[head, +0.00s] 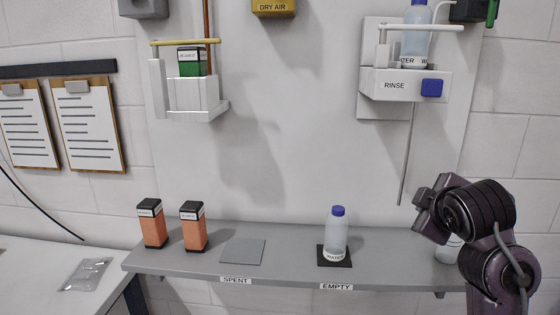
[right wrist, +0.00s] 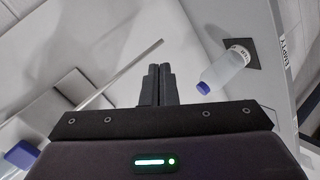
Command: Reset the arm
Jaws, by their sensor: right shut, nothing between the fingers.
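My right arm comes in at the right of the head view, with its gripper (head: 430,212) raised above the right end of the grey shelf (head: 290,263). In the right wrist view the two dark fingers of the right gripper (right wrist: 159,72) are together, with nothing between them. A clear bottle with a blue cap (head: 336,235) stands upright on a black pad by the EMPTY label; it also shows in the right wrist view (right wrist: 228,70), apart from the fingers. My left gripper is in neither view.
A pale bottle (head: 445,252) is partly hidden behind my right arm. The RINSE station (head: 394,85) holds a bottle, with a thin rod (head: 408,155) hanging below. Two orange cartons (head: 194,230) (head: 152,227) stand at the shelf's left. The SPENT pad (head: 243,251) is empty.

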